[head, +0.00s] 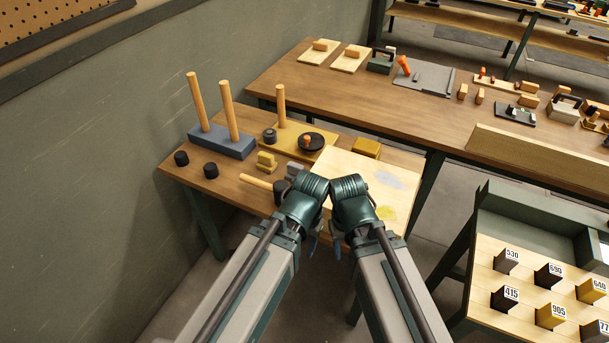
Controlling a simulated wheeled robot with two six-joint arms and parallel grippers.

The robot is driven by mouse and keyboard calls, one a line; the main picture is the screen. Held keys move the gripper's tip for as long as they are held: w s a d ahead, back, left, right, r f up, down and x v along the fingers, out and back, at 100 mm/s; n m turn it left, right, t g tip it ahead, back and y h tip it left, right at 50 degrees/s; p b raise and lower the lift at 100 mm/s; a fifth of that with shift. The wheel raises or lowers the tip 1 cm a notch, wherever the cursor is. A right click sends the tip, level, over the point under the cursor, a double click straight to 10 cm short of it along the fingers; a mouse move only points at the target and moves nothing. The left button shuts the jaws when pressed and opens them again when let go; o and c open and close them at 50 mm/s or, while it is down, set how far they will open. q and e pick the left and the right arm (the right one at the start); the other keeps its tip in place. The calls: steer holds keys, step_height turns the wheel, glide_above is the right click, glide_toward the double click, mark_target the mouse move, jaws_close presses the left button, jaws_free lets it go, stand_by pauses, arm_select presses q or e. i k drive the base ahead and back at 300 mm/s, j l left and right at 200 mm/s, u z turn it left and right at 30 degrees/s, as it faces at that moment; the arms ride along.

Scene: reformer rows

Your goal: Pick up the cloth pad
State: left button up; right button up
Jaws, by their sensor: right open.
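A yellow block-like pad (366,148) lies at the back edge of the pale board (335,165) on the small wooden table; it looks most like the cloth pad, but its material is too small to tell. The board bears a grey smear and a yellow smear. My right gripper (338,238) is open, low at the board's front edge, apart from the pad and mostly hidden by its wrist. My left gripper (314,242) is beside it, largely hidden under its own wrist, so its jaws cannot be read.
Left of the board stand a blue-grey block (222,142) with two upright pegs, a yellow base with one peg (281,106), a black disc (311,142) and dark cylinders. A longer bench (300,80) runs behind. A rack of numbered blocks (485,290) stands at right.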

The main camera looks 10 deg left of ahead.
mark_target(294, 169)
steer(key=j+z, duration=0.4)
steer(key=j, duration=0.25)
steer(key=j+z, duration=0.35)
steer(key=j, duration=0.35)
steer(key=k+j+z, duration=0.15)
steer(key=j+z, duration=0.25)
steer(key=j, duration=0.2)
steer(key=i+j, duration=0.1)
steer(key=i, duration=0.35)
